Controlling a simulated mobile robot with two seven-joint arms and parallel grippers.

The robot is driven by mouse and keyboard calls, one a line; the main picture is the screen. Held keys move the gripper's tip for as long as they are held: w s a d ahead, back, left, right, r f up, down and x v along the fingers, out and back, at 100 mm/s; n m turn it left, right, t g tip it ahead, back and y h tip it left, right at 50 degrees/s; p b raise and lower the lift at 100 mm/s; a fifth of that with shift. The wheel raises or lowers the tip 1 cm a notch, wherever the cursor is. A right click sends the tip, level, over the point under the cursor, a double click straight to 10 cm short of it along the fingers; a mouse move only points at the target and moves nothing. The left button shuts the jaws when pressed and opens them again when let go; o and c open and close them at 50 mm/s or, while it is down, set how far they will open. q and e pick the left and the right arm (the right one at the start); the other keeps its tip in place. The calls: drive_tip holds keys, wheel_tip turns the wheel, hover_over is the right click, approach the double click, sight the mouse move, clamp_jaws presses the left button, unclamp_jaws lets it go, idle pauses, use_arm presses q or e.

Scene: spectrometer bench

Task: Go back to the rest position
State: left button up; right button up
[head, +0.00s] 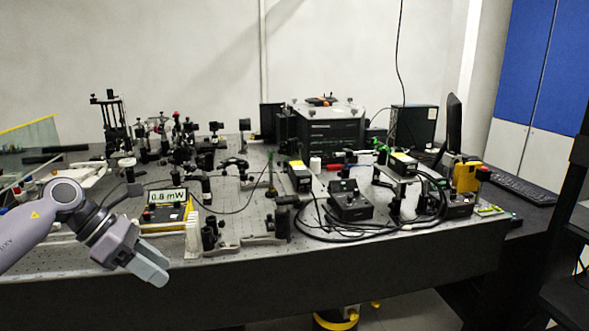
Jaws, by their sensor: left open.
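My left gripper (150,268) is in the head view at the lower left, on a grey-violet arm that comes in from the left edge. Its fingers point down and to the right, in front of the near edge of the optical bench (330,245). The gripper is open, and I see nothing between its fingers. It looks apart from the things on the bench. My right gripper is not in view.
A power meter display (167,196) reading 0.8 mW stands on the bench just behind my left gripper. A white wedge-shaped piece (193,232) is near it. Cables and a black control box (350,205) lie to the right. Space before the bench front looks clear.

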use_arm(q)
drive_tip(key=s+d+f+n+t+h+p, duration=0.1)
drive_tip(key=s+d+f+n+t+h, duration=0.15)
drive_tip(key=d+n+h, duration=0.5)
drive_tip(key=s+d+f+n+t+h, duration=0.25)
drive_tip(key=d+n, duration=0.25)
drive_tip(key=d, duration=0.5)
drive_tip(key=s+a+f+n+t+y, duration=0.1)
drive_tip(key=s+a+f+n+y, duration=0.2)
drive_tip(key=n, duration=0.8)
drive_tip(key=s+a+f+n+t+y+p, duration=0.1)
drive_tip(key=s+a+f+n+y, duration=0.3)
drive_tip(key=s+f+n+y, duration=0.3)
drive_tip(key=s+a+f+n+t+y+p, duration=0.1)
drive_tip(key=s+a+f+n+y, duration=0.3)
drive_tip(key=s+f+n, duration=0.6)
drive_tip(key=f+n+y, duration=0.2)
drive_tip(key=n, duration=0.4)
drive_tip(key=shift+s+a+t, duration=0.25)
drive_tip(key=shift+s+t, duration=0.15)
